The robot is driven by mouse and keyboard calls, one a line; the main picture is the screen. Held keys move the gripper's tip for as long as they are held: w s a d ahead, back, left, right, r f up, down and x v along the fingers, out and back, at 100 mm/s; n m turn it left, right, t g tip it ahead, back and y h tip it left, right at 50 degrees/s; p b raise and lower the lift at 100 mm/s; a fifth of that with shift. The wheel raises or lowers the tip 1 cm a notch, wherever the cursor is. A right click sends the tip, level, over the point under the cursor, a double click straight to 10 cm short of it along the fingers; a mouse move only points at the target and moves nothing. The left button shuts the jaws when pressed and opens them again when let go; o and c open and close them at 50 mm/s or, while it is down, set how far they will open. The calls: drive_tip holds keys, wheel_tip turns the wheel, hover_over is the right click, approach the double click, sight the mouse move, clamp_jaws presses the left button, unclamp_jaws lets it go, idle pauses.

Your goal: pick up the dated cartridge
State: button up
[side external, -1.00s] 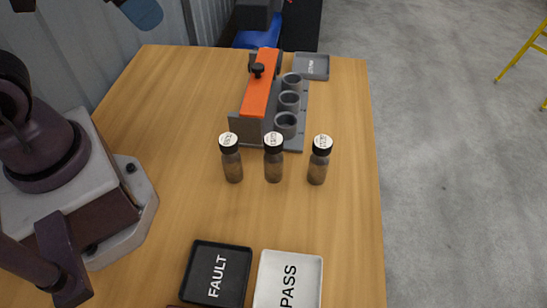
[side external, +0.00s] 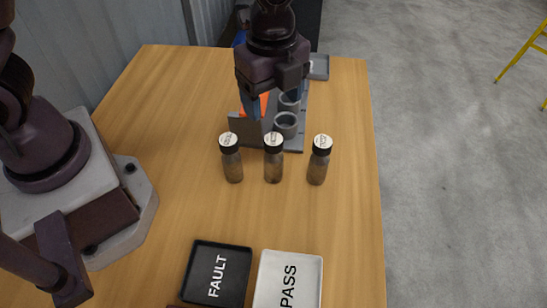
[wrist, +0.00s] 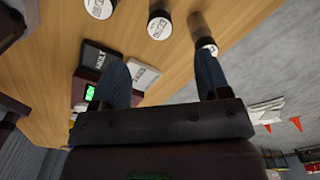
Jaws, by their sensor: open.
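Three brown cartridges with black caps and white top labels stand upright in a row on the table: left (side external: 232,163), middle (side external: 273,165) and right (side external: 318,165). The label print is too small for me to tell which is the dated one. Their caps also show at the top of the wrist view, left (wrist: 100,8), middle (wrist: 160,26) and right (wrist: 205,46). My gripper (side external: 273,104) is open and empty, above the rack and behind the row in the side view. Its two blue fingers (wrist: 160,78) touch no cartridge.
A grey rack (side external: 293,145) with cups and an orange bar stands behind the cartridges, partly hidden by my arm. A grey tray (side external: 319,68) is farther back. A black FAULT tray (side external: 232,262) and white PASS tray (side external: 305,268) lie in front, with bare table between.

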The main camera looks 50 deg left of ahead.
sight(274, 151)
wheel_tip(274, 151, down, 8)
drive_tip(key=shift+r, duration=0.25)
drive_tip(key=shift+d+f, duration=0.2)
drive_tip(key=shift+f, duration=2.45)
drive_tip(key=c, duration=1.2)
